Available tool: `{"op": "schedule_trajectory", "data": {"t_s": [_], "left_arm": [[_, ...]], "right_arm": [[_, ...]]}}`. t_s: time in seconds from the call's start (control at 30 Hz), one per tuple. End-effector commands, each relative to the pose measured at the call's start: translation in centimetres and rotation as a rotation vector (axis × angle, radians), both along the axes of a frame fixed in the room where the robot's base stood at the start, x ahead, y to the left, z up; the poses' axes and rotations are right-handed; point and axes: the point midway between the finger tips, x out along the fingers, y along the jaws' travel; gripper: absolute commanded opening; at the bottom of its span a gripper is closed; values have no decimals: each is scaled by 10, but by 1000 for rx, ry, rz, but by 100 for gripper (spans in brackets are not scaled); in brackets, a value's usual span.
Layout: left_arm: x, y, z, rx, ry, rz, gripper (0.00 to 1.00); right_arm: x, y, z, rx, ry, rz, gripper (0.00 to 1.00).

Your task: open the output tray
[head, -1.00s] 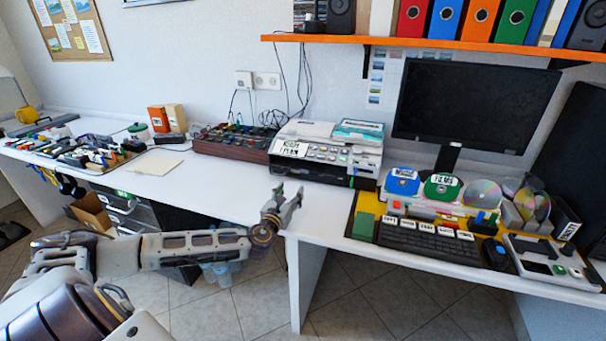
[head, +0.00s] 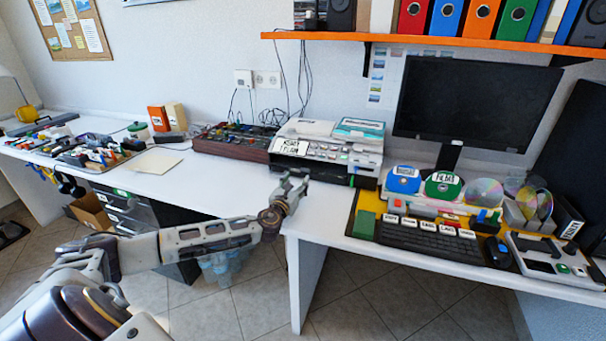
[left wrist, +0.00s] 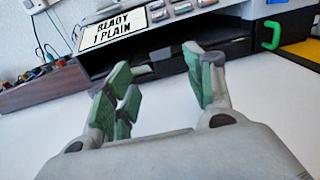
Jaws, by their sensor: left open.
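A grey and white printer (head: 325,150) stands on the white desk, with a black lower front. Its sign reads "READY 1 PLAIN" in the left wrist view (left wrist: 118,24). Below the sign is a dark slot (left wrist: 140,57); the output tray cannot be clearly told apart there. A green handle (left wrist: 270,35) is on the black front at the right. My left gripper (head: 295,182) is open and empty above the desk's front part, just before the printer. In the left wrist view, its green-padded fingers (left wrist: 160,88) point at the dark slot, apparently without touching it. My right gripper is out of view.
A brown box with colourful knobs (head: 235,140) stands left of the printer. A keyboard (head: 425,240), discs and a monitor (head: 475,105) are to the right. An orange shelf (head: 420,45) hangs above. The desk left of my gripper is mostly clear.

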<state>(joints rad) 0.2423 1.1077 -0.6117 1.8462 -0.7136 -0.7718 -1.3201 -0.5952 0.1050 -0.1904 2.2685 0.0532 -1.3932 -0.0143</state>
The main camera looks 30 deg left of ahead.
Motion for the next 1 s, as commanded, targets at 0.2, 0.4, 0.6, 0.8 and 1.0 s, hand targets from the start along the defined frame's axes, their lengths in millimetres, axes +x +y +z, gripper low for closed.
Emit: {"op": "schedule_trajectory", "data": {"t_s": [0.2, 0.4, 0.6, 0.8, 1.0], "left_arm": [[18, 5, 0, -2, -1, 2, 54], [34, 8, 0, -2, -1, 1, 54], [50, 12, 0, -1, -1, 2, 54], [65, 16, 0, -1, -1, 2, 54], [76, 19, 0, 0, 0, 2, 54]], "right_arm": [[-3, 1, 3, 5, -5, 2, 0], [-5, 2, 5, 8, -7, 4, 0], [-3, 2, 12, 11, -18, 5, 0], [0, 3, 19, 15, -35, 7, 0], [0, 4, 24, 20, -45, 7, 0]]}}
